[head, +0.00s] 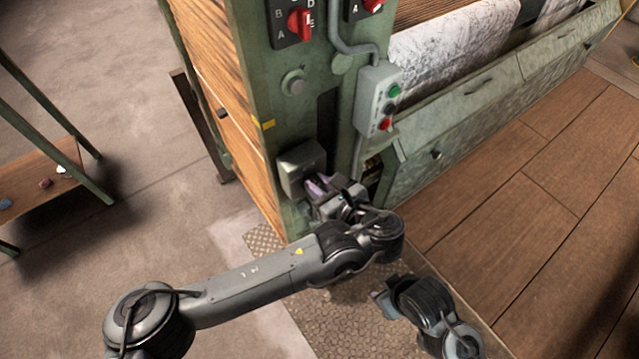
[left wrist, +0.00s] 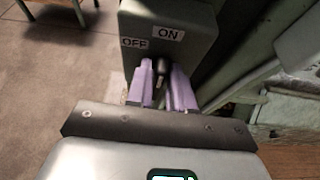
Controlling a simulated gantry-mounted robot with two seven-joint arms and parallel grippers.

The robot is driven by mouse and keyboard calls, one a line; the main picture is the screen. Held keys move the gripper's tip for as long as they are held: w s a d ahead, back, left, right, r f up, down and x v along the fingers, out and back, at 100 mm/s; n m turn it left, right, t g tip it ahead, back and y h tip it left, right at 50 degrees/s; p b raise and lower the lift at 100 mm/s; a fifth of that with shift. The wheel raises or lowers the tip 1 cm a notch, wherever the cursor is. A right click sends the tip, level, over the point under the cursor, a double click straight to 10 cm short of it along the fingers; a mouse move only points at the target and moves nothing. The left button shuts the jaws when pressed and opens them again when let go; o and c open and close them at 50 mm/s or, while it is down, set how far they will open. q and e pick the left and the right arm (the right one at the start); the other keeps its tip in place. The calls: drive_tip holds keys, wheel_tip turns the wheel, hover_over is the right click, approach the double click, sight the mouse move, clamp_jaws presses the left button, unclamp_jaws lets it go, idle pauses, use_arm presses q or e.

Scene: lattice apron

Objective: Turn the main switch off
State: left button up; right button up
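The main switch is a grey-green box (head: 301,168) low on the green machine post. In the left wrist view the box (left wrist: 190,20) carries an OFF label (left wrist: 135,43) on the left and an ON label (left wrist: 168,34) on the right. Its black-knobbed lever (left wrist: 160,67) points toward the camera below the labels. My left gripper (head: 318,186) is at the box. Its purple fingers (left wrist: 161,88) stand apart on either side of the lever; firm contact is not clear. My right gripper (head: 384,302) is low, near the patterned plate, its fingers unclear.
A long green trough (head: 470,120) extends right. A low shelf (head: 45,180) stands left. The wooden floor at right is clear.

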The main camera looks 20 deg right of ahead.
use_arm(q)
clamp_jaws()
drive_tip(key=shift+f, duration=0.1)
